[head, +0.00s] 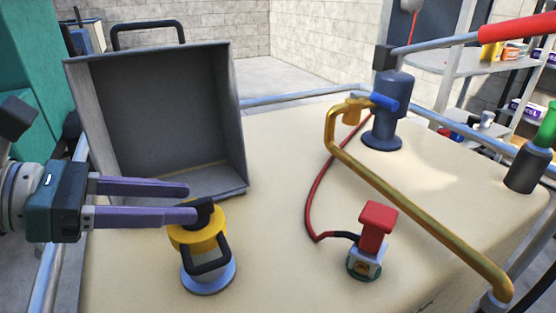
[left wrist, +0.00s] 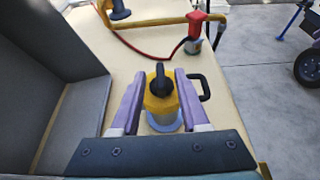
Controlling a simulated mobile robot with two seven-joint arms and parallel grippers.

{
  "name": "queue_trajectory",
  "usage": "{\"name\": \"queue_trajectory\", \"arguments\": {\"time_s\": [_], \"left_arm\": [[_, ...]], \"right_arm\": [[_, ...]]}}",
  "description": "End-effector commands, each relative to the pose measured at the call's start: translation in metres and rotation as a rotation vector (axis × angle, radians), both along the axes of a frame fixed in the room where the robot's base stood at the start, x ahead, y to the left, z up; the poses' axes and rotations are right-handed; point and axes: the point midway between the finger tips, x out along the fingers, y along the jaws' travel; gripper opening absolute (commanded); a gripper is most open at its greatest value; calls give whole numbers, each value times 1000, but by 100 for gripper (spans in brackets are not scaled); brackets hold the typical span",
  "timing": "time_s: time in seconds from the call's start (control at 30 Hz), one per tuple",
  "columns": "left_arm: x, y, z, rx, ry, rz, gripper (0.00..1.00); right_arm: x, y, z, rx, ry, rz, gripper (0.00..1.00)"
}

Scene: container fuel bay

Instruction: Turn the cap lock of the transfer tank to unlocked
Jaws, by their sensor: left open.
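The transfer tank (head: 270,210) has a broad cream top. On it stands a yellow cap (head: 190,238) with a black handle loop on its side and a black lock lever (head: 203,213) on top. The cap sits on a pale blue-grey collar (head: 209,277). My left gripper (head: 192,203) is open, its purple fingers reaching in from the left at the height of the lever. In the left wrist view the fingers stand on either side of the yellow cap (left wrist: 160,106) and the black lever (left wrist: 160,80). Contact cannot be told. My right gripper is not in view.
An open grey metal box (head: 160,120) stands just behind the cap. A red-topped fitting (head: 376,228) with a red cable, a brass pipe (head: 420,210) and a dark pump (head: 388,115) stand to the right. The tank top between cap and red fitting is clear.

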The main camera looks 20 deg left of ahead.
Motion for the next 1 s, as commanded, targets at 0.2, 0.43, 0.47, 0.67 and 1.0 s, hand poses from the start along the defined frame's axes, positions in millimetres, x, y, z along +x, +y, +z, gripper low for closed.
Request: {"name": "queue_trajectory", "arguments": {"time_s": [0.2,0.43,0.47,0.67,1.0], "left_arm": [[15,-12,-8,-1,-2,1,45],[20,-17,-11,1,1,1,45],[21,-17,-11,1,1,1,45],[20,-17,-11,1,1,1,45],[20,-18,-11,1,1,0,9]], "right_arm": [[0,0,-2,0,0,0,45],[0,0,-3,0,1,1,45],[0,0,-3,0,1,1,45],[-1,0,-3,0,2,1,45],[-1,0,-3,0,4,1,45]]}}
